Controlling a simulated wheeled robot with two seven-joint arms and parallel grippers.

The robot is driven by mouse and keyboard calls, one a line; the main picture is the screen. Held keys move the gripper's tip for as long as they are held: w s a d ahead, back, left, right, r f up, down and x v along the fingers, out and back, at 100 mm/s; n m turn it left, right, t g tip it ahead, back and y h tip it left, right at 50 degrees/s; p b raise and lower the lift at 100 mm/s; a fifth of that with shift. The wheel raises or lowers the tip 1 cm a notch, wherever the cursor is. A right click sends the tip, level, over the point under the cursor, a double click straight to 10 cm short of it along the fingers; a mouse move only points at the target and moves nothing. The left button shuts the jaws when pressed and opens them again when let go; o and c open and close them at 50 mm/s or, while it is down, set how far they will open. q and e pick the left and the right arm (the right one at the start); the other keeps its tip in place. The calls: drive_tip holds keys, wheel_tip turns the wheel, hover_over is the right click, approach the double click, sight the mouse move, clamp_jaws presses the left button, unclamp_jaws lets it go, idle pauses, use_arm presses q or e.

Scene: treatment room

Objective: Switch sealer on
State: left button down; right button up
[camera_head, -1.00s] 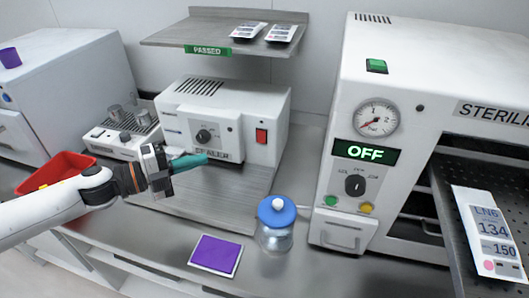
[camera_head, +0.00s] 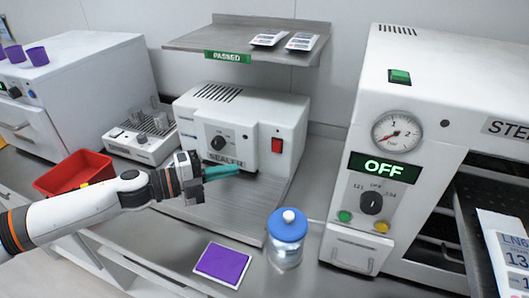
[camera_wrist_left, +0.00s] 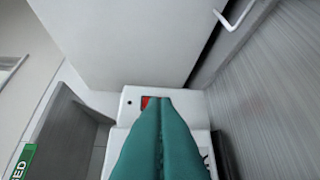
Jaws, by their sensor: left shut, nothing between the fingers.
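The sealer (camera_head: 247,113) is a white box with a dark knob and a red switch (camera_head: 277,145) on the right of its front face. In the left wrist view the red switch (camera_wrist_left: 146,101) shows just beyond the fingertips, partly hidden by them. My left gripper (camera_head: 236,170) has teal fingers that are shut and empty. It is in front of the sealer's front face, left of the switch in the head view, and covers part of the sealer's lettering. I cannot tell whether the switch is on or off. My right gripper is in neither view.
A steel shelf with a PASSED label (camera_head: 228,57) hangs above the sealer. The sterilizer (camera_head: 440,80), its display reading OFF, stands at the right. A blue-lidded jar (camera_head: 287,240) and a purple pad (camera_head: 223,264) lie in front. A red bin (camera_head: 72,174) is at the left.

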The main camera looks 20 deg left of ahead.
sight(279, 152)
use_arm(q)
drive_tip(key=p+x, duration=0.1)
drive_tip(key=x, duration=0.2)
drive_tip(key=w+a+p+x, duration=0.1)
drive_tip(key=x, duration=0.2)
drive_tip(key=p+x, duration=0.2)
drive_tip(key=x, duration=0.2)
drive_tip(key=shift+w+a, duration=0.15)
drive_tip(key=shift+w, duration=0.2)
drive_tip(key=shift+w+f, duration=0.1)
drive_tip(key=shift+w, duration=0.35)
drive_tip(key=shift+w+f+b, duration=0.15)
drive_tip(key=shift+f+b, duration=0.3)
drive_tip(key=shift+b, duration=0.45)
drive_tip(key=shift+r+p, duration=0.35)
